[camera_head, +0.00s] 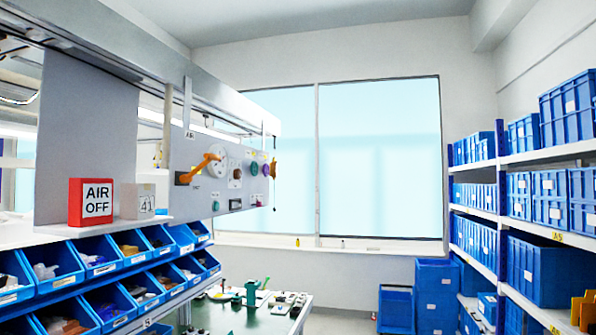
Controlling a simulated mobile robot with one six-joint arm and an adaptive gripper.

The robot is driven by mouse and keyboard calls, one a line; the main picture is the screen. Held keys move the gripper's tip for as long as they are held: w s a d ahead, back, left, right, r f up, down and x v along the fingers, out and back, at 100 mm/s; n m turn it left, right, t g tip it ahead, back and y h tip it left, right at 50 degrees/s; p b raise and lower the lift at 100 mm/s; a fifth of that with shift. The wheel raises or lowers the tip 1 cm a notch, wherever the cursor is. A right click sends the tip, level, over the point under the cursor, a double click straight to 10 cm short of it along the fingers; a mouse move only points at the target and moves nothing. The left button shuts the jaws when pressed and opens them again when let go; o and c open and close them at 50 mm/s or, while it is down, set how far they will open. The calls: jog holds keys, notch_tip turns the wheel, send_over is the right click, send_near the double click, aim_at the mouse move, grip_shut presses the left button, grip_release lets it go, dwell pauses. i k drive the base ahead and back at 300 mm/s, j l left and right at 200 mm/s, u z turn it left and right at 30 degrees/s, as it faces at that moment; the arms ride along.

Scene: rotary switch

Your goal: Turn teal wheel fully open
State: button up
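A small teal wheel (254,168) sits on the grey control panel (212,199) left of the picture's middle. I see the panel at a slant, so the wheel looks narrow and its turned position cannot be told. A purple knob (266,170) is just right of it. An orange lever (200,168) on a white round plate is to its left. My gripper is not in view, and nothing is seen touching the wheel.
An AIR OFF sign (90,202) stands on a ledge left of the panel. Blue bins (101,256) hang below it. A green-topped table (235,318) with several parts stands under the panel. Shelves with blue crates (567,110) line the right wall.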

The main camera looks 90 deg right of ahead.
aim_at(255, 166)
jog(key=z, duration=2.85)
